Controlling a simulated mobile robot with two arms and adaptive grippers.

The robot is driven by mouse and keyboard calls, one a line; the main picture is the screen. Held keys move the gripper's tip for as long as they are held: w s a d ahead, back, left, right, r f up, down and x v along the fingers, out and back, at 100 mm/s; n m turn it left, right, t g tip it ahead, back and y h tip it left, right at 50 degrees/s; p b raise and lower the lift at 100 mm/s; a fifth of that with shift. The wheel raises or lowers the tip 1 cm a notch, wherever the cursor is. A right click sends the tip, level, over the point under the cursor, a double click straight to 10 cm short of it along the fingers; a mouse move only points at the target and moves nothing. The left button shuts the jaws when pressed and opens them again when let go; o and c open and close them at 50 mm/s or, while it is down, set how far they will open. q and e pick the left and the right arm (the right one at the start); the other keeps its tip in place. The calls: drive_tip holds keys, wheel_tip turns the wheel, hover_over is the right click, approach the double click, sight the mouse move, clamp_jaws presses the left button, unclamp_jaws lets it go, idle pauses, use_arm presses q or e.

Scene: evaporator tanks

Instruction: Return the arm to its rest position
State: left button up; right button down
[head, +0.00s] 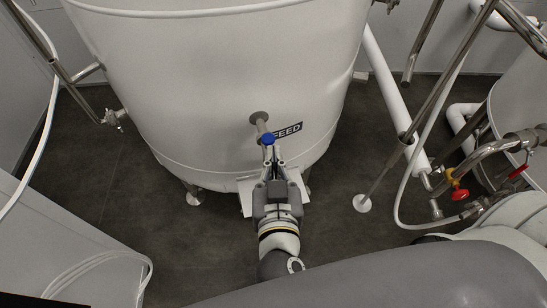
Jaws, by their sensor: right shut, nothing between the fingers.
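My right gripper (270,160) is in the middle of the head view, with its fingers pointing away toward the large white tank (215,70). It is shut and empty. Just beyond its fingertips is a blue valve knob (267,139) on a short grey pipe (261,121) that comes out of the tank wall. I cannot tell whether the fingertips touch the knob or are a little apart from it. My left gripper is not in view.
Metal pipes with a yellow-handled valve (460,195) and a red-handled valve (517,172) stand at the right. A slanted pole (385,172) rests on the floor. A pale cabinet (60,245) is at lower left. Dark floor (140,200) is clear between them.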

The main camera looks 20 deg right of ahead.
idle(0.4)
drive_tip(key=s+d+f+n+g+y, duration=0.2)
drive_tip(key=s+d+f+n+g, duration=0.1)
drive_tip(key=s+d+f+g, duration=0.4)
drive_tip(key=s+d+f+n+g+y, duration=0.2)
drive_tip(key=s+d+f+g, duration=0.15)
drive_tip(key=f, duration=0.55)
wheel_tip(320, 180, down, 27)
drive_tip(key=s+g, duration=0.2)
drive_tip(key=s+d+f+g, duration=0.1)
drive_tip(key=s+d+f, duration=0.1)
drive_tip(key=s+f, duration=1.4)
drive_tip(key=shift+s+f+n, duration=0.15)
drive_tip(key=shift+s+n, duration=0.15)
drive_tip(key=shift+s, duration=0.05)
